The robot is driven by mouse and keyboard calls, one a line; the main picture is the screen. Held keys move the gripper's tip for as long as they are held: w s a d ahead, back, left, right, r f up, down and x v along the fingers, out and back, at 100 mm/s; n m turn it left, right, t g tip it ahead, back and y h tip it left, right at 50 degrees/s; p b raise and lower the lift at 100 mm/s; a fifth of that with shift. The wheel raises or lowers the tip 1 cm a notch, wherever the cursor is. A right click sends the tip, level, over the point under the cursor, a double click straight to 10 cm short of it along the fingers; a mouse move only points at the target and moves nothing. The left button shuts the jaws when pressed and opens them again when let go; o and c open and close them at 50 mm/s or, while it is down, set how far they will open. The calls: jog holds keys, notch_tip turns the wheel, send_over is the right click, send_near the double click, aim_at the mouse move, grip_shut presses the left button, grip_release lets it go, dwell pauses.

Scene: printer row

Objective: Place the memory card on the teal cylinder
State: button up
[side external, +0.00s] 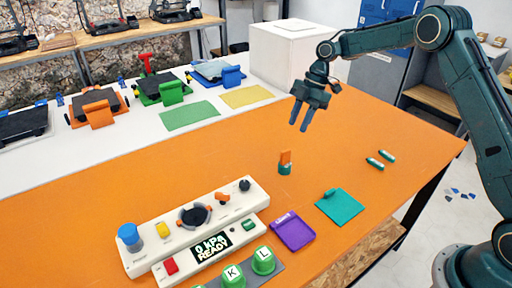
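A small teal cylinder (285,170) stands on the orange table. A small upright orange piece (285,157) rests on top of it or in it; it may be the memory card, but it is too small to tell. My gripper (299,123) hangs above and slightly right of them, fingers pointing down and apart, with nothing between them. It touches neither piece. A flat purple piece (293,232) with a pale label strip lies nearer the front.
A teal square (340,206) with a small teal piece on it lies right of the purple piece. A white control panel (196,226) and green keys (263,260) fill the front left. Orange table between is clear.

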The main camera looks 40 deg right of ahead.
jog(key=shift+d+r, duration=0.15)
jog(key=shift+r, duration=0.15)
jog(key=shift+r, duration=0.1)
dwell(0.3)
jog(key=s+a+r+m+t+h, duration=0.3)
jog(key=s+r+m, duration=0.6)
jog(key=s+r, duration=0.75)
jog(key=s+f+m+t+h, duration=0.1)
jog(key=s+m, duration=0.8)
jog(key=s, duration=1.1)
jog(key=shift+s+d+t, duration=0.15)
jog(key=shift+s+t, duration=0.2)
jog(key=shift+t, duration=0.45)
